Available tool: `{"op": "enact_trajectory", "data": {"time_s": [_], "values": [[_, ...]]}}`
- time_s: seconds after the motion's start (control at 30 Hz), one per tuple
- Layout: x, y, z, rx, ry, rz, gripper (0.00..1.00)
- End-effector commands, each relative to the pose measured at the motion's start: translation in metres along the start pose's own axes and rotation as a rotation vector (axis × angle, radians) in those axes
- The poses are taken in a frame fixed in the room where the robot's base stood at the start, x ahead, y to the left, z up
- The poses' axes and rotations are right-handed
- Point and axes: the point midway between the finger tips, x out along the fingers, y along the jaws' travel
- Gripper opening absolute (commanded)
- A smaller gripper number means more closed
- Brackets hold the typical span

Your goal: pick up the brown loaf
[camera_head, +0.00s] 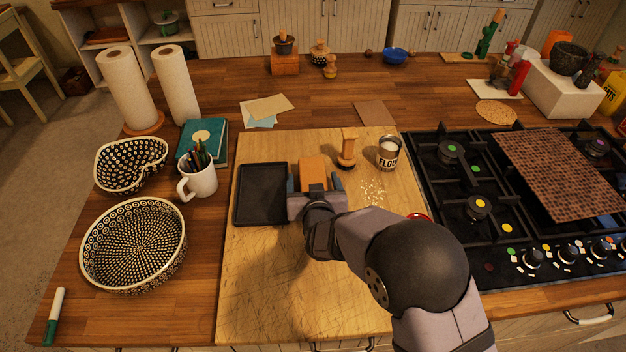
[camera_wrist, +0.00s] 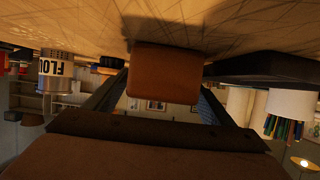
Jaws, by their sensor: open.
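The brown loaf (camera_head: 313,172) sits on the wooden board (camera_head: 270,300), between the black tray and a wooden stamp-like tool. My gripper (camera_head: 315,184) is open, with one finger on the left side of the loaf and one on the right. In the wrist view, which is upside down, the loaf (camera_wrist: 165,72) lies between the two dark fingers (camera_wrist: 160,98). Narrow gaps seem to show beside it; I cannot tell whether either finger touches it. My wrist hides the loaf's near side in the head view.
A black tray (camera_head: 261,195) lies close on the left. The wooden tool (camera_head: 348,150) and flour tin (camera_head: 388,153) stand close on the right, with scattered crumbs (camera_head: 373,190) nearby. A white mug (camera_head: 198,181) and patterned bowls (camera_head: 135,243) are further left; a gas hob (camera_head: 480,205) is right.

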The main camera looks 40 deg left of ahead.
Motion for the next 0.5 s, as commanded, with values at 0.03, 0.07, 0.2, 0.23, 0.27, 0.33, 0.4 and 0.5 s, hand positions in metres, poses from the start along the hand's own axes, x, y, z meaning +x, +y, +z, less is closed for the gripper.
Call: {"op": "enact_trajectory", "data": {"time_s": [0.03,0.07,0.2,0.23,0.27,0.33,0.4,0.5], "values": [[0.0027,0.0004,-0.0008,0.0,0.0,0.001,0.77],[0.0038,0.0004,-0.0005,0.0,0.0,0.001,0.77],[0.006,0.0004,0.0003,0.0,0.0,0.0,0.77],[0.006,0.0003,0.0003,0.0,0.0,0.0,0.77],[0.006,0.0003,0.0003,0.0,0.0,0.0,0.77],[0.0058,0.0002,0.0002,0.0,0.0,0.0,0.77],[0.0058,0.0002,0.0002,0.0,0.0,0.0,0.65],[0.0057,0.0001,0.0002,0.0,0.0,0.0,0.41]]}}
